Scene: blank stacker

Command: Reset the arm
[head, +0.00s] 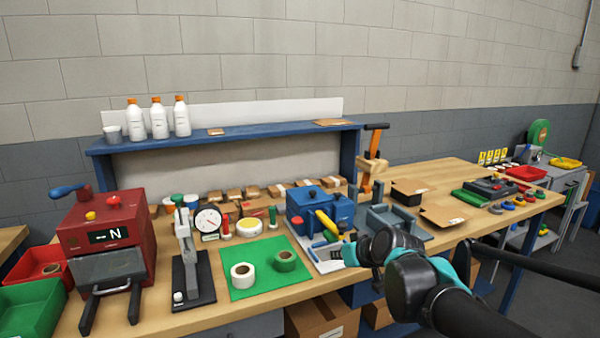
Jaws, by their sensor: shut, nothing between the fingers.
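My arm (425,285), black with teal joints, reaches in from the lower right over the front of the workbench (215,315).
A red machine (104,240) and a grey press (186,255) stand at the left. A yellow-handled tool (327,222) is close behind my gripper. A blue shelf (240,134) holds white bottles. Bare wood (440,173) shows at the back right.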

